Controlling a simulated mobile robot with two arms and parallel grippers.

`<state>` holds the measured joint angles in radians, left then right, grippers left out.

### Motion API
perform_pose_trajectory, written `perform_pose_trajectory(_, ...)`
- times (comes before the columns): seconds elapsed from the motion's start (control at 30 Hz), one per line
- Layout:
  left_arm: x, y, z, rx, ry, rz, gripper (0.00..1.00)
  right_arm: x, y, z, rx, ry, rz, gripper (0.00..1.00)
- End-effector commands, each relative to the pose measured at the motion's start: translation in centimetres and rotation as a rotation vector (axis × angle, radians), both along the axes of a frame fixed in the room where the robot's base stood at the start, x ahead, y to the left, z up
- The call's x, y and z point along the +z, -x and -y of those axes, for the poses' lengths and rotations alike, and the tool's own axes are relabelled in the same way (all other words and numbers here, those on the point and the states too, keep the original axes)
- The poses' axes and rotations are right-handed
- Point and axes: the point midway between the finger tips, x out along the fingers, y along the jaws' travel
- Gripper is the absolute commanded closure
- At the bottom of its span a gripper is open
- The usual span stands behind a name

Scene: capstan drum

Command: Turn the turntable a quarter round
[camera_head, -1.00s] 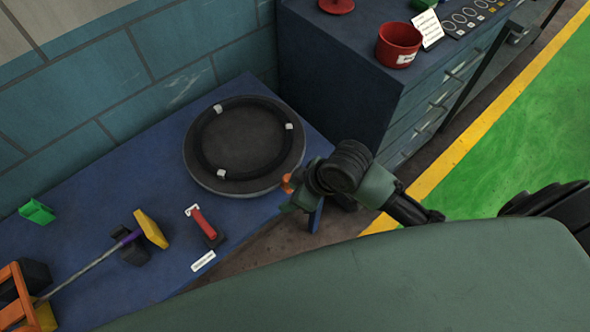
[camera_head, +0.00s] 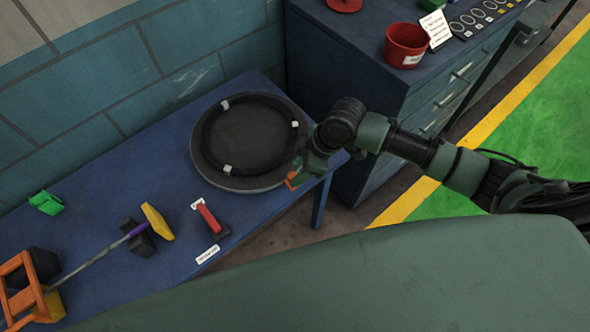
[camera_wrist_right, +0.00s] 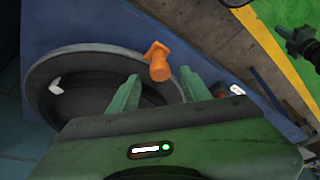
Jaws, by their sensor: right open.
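The turntable (camera_head: 245,135) is a round dark disc with a grey rim and several white marks, lying on the blue bench. An orange peg (camera_head: 291,181) sticks out at its near right edge. My right gripper (camera_head: 299,177) is at that peg. In the right wrist view, my right gripper (camera_wrist_right: 162,88) is open, with its two green fingers either side of the orange peg (camera_wrist_right: 158,62). The turntable rim (camera_wrist_right: 45,75) shows at left. My left gripper is not in view.
On the blue bench (camera_head: 110,215) lie a red-handled tool (camera_head: 207,217), a rod with a yellow end (camera_head: 158,222), a green block (camera_head: 46,203) and an orange frame (camera_head: 22,290). A dark cabinet with a red pot (camera_head: 405,45) stands behind right. A tiled wall backs the bench.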

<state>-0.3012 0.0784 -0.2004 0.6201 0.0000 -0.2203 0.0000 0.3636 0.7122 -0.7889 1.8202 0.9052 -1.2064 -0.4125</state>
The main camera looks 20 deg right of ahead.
Motion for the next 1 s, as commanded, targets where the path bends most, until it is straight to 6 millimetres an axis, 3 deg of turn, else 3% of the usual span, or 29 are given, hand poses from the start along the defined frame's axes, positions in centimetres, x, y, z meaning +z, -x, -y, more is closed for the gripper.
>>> perform_pose_trajectory(0.2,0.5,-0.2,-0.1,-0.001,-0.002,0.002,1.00,-2.0,-0.4,-0.8,0.000,0.000,-0.001,0.52)
perform_pose_trajectory(0.5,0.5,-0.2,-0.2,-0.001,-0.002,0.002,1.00,-2.4,-0.4,-0.9,0.000,0.000,0.001,0.52)
perform_pose_trajectory(0.7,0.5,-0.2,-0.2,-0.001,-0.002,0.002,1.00,-2.4,-0.4,-0.9,0.000,0.000,0.001,1.00)
perform_pose_trajectory(1.0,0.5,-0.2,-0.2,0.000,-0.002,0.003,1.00,-2.4,-0.4,-0.9,0.000,0.000,0.001,1.00)
